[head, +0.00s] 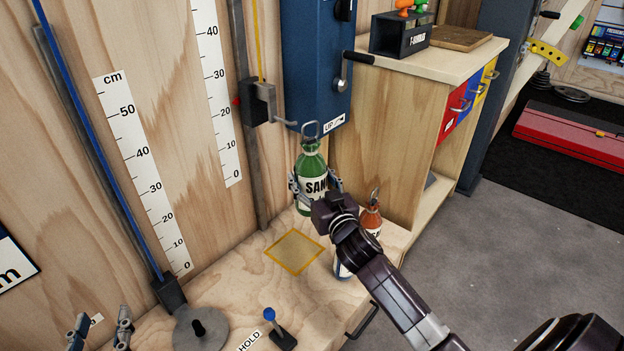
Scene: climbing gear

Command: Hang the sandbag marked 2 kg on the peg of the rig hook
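A green sandbag (312,165) with a white label reading "SAN…" and a metal ring on top is held upright above the bench. Its weight mark is hidden. My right gripper (314,188), on the arm from the lower right, has its fingers around it. The rig hook (263,103) is on a vertical rail, its grey peg pointing right. The bag's ring is just right of the peg tip; I cannot tell if they touch. An orange sandbag (371,219) stands behind my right wrist, partly hidden. My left gripper (99,332) is open and empty at bottom left.
A yellow-outlined square (295,252) on the bench is bare. A blue-knobbed lever (270,315) and grey disc (200,330) are at the front. A blue box (315,60) hangs close right of the hook. A wooden cabinet (390,130) stands behind the bags.

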